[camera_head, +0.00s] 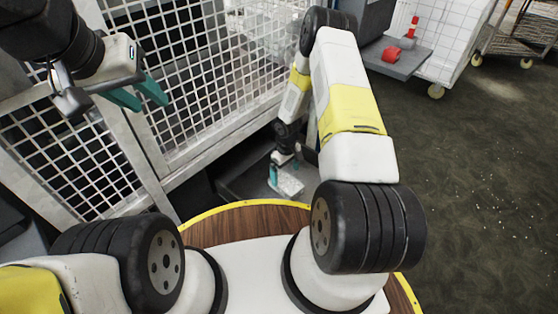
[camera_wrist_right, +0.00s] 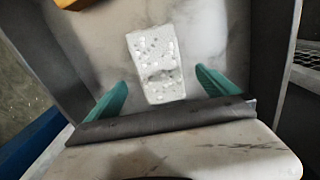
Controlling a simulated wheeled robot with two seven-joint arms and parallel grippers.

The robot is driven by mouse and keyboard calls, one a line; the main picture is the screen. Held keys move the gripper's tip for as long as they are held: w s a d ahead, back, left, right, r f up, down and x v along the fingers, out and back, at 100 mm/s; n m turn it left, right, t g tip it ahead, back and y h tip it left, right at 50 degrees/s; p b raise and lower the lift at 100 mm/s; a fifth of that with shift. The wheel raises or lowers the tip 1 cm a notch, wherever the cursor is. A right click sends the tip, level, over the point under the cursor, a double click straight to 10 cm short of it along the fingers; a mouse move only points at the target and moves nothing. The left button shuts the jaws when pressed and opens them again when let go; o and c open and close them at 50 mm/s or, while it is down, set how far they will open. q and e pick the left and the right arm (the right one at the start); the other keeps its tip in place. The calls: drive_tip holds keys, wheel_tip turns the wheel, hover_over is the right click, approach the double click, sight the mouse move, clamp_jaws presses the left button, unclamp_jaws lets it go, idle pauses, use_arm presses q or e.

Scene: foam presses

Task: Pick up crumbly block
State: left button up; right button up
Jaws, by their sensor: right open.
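The crumbly block (camera_wrist_right: 155,62) is a pale, pitted rectangular piece lying on a light, stained surface (camera_wrist_right: 215,35). In the head view the block (camera_head: 290,184) is small, low beside the mesh fence. My right gripper (camera_wrist_right: 161,78) is open, with a teal finger on either side of the block's near end in the picture. Gaps show between both fingers and the block. In the head view the right gripper (camera_head: 277,172) is partly hidden at the block. My left gripper (camera_head: 138,95) is raised at upper left, its teal fingers apart and empty.
A white mesh fence (camera_head: 195,70) stands close behind and left of the right gripper. Dark raised edges flank the surface in the wrist view. A grey platform (camera_head: 395,62) with red items and a white cart (camera_head: 450,40) stand at upper right. The floor (camera_head: 480,180) at right is open.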

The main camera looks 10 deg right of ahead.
sight(286, 181)
wheel_tip(286, 181, down, 6)
drive_tip(key=shift+d+f, duration=0.15)
drive_tip(key=shift+f, duration=0.1)
drive_tip(key=shift+c, duration=0.2)
drive_tip(key=c, duration=1.4)
